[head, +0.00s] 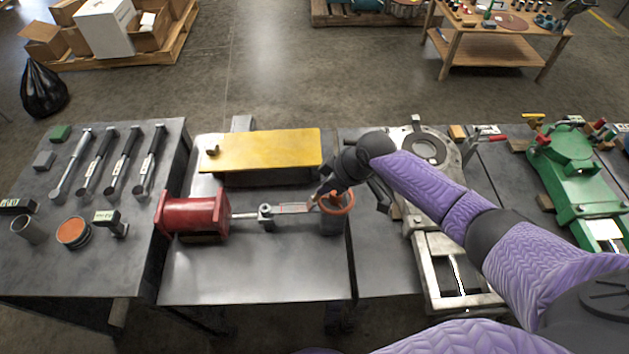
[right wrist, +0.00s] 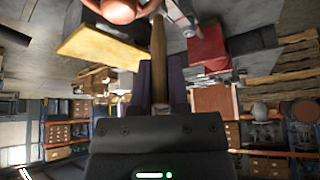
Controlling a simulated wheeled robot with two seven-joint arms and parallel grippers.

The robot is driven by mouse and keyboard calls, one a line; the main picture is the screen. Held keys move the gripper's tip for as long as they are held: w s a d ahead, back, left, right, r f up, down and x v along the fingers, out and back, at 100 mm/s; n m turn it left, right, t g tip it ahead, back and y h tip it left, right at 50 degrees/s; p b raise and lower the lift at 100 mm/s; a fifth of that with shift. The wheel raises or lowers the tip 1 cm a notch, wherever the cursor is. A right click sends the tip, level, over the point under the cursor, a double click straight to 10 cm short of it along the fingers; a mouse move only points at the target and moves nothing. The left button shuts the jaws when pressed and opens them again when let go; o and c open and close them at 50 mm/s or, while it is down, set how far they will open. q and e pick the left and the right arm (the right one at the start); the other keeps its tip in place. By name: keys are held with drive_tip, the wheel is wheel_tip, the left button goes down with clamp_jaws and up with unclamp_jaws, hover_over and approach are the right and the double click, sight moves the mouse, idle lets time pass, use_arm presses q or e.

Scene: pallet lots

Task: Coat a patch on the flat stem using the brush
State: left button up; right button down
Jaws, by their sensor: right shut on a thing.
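A red cylinder (head: 195,214) lies on the middle table, with a rod running right to a small block and a flat grey stem (head: 292,208). A grey pot with an orange rim (head: 337,202) stands at the stem's right end. My right gripper (head: 324,188) is low over the pot and the stem's end. It is shut on the brush, whose brown handle (right wrist: 158,55) stands out between the fingers in the right wrist view. The bristles are not clearly visible, so I cannot tell whether they touch the stem or the pot. My left gripper is not in view.
A yellow plate (head: 262,151) lies behind the stem. A grey metal fixture (head: 425,150) and a green machine (head: 570,165) stand to the right. Several tools and cans occupy the left table. The front of the middle table (head: 265,275) is clear.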

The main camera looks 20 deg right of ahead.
drive_tip(key=shift+r, duration=0.1)
wheel_tip(320, 180, up, 6)
drive_tip(key=p, duration=0.5)
wheel_tip(320, 180, up, 3)
drive_tip(key=p, duration=0.3)
drive_tip(key=shift+r+p, duration=0.1)
drive_tip(key=shift+p, duration=0.25)
drive_tip(key=shift+f, duration=0.25)
